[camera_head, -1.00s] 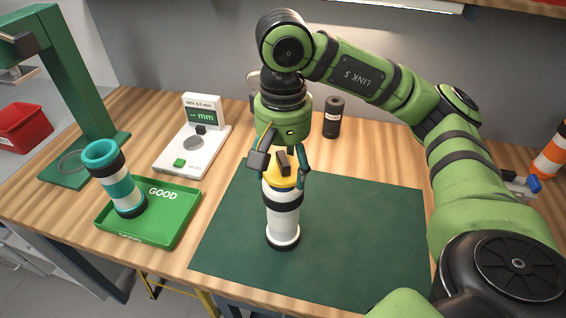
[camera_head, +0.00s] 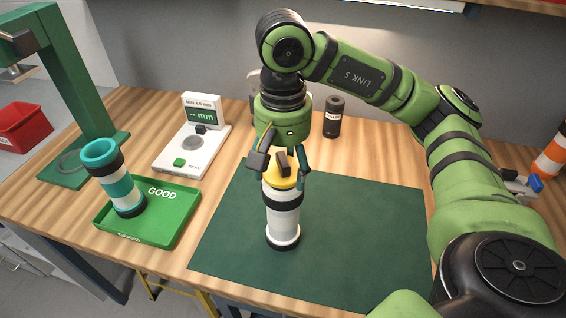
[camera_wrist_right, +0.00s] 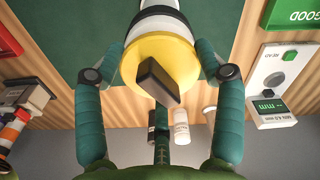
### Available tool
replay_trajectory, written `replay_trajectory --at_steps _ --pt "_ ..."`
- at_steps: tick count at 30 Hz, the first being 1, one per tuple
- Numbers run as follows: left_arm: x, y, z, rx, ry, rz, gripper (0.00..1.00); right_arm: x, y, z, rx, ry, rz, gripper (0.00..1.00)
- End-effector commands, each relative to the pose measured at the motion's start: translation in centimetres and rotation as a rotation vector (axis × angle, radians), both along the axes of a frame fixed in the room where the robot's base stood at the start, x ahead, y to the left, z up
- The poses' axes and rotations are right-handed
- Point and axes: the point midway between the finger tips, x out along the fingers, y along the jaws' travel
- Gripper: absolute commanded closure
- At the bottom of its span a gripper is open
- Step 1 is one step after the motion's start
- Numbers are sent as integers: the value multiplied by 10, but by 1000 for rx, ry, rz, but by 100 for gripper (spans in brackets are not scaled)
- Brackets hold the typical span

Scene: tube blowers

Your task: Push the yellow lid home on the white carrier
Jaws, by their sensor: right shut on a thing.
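The white carrier (camera_head: 284,222) stands upright on the dark green mat, with black bands around it and a black foot. The yellow lid (camera_head: 273,183) with a dark grip block sits on its top end. In the right wrist view the round face of the lid (camera_wrist_right: 133,62) and its block (camera_wrist_right: 157,82) show clearly. The seam between lid and carrier is too small to judge. My left gripper is not in view.
A green GOOD tray (camera_head: 183,214) at left holds a teal and white carrier (camera_head: 120,187). Behind are a white gauge (camera_head: 177,160) and a green stand (camera_head: 80,90). A black bottle (camera_head: 333,117) stands at the back. The mat (camera_head: 360,240) is clear right of the carrier.

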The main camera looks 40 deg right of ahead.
Motion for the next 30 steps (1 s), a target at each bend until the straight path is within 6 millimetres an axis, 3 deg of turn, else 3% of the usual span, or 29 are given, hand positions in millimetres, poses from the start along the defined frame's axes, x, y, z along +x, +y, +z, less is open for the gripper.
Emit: replay_trajectory --at_steps 25,26,27,28,30 --pt "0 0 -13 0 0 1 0 0 0 -14 0 2 0 62" --pt "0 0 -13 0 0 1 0 0 0 -14 0 2 0 26" --pt "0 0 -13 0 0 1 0 0 0 -14 -1 3 0 10" --pt "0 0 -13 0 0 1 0 0 0 -14 0 2 0 2" --pt "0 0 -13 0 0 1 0 0 0 -14 -1 1 0 2"
